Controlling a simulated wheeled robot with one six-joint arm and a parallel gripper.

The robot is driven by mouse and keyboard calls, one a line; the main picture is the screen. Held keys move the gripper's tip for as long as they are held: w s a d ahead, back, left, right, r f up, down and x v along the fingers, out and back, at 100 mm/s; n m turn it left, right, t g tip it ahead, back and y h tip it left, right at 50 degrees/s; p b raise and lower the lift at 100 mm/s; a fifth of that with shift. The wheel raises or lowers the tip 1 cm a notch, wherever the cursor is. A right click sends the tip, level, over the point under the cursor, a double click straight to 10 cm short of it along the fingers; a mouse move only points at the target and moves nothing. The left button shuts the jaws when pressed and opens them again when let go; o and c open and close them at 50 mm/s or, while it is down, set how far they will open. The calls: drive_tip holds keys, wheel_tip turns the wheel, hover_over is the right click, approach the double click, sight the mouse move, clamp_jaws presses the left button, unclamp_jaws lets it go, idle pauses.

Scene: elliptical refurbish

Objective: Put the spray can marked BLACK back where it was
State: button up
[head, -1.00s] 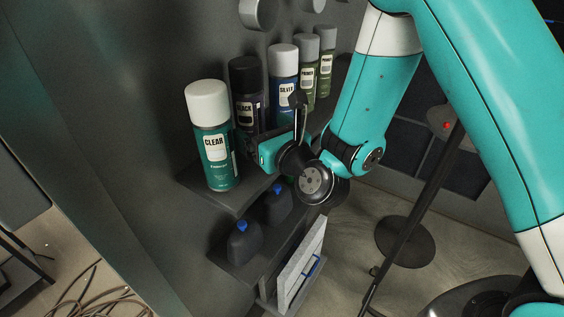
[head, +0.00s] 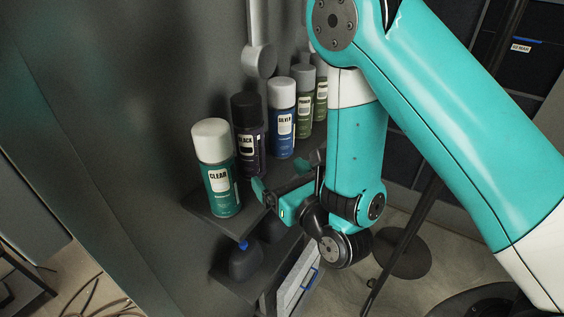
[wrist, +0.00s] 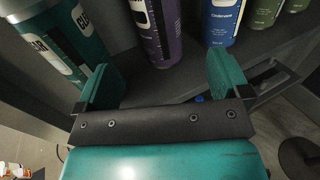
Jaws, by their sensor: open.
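The spray can marked BLACK (head: 249,140), dark purple with a black cap, stands upright on the shelf between the CLEAR can (head: 217,170) and the SILVER can (head: 281,120). My gripper (head: 288,175) is open and empty, in front of the shelf and apart from the BLACK can. In the wrist view the BLACK can's purple body (wrist: 158,30) stands beyond the gap between my two teal fingers (wrist: 160,75). The CLEAR can (wrist: 60,45) is close to the left finger there.
Green PRIMER cans (head: 304,103) stand at the far end of the row. A lower shelf holds a dark jug (head: 245,262). A grey rounded fixture (head: 259,60) sticks out above the cans. A dark round stand base (head: 403,256) is on the floor at right.

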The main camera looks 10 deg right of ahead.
drive_tip(key=shift+s, duration=0.25)
drive_tip(key=s+a+r+n+g+y, duration=0.2)
drive_tip(key=r+n+g, duration=0.6)
drive_tip(key=n, duration=1.2)
drive_tip(key=s+d+r+n+g+h, duration=0.1)
drive_tip(key=s+d+r+n+g, duration=0.1)
drive_tip(key=s+n, duration=0.3)
drive_tip(key=s+d+r+n+g+h, duration=0.1)
drive_tip(key=s+d+r+n+g, duration=0.1)
drive_tip(key=s+n, duration=0.4)
drive_tip(key=s+d+r+n+g+h, duration=0.2)
drive_tip(key=s+d+n+g, duration=0.1)
drive_tip(key=s+n, duration=0.3)
drive_tip(key=shift+s+d+r+n+g, duration=0.2)
drive_tip(key=shift+r+n+g, duration=0.05)
drive_tip(key=shift+n+g, duration=0.7)
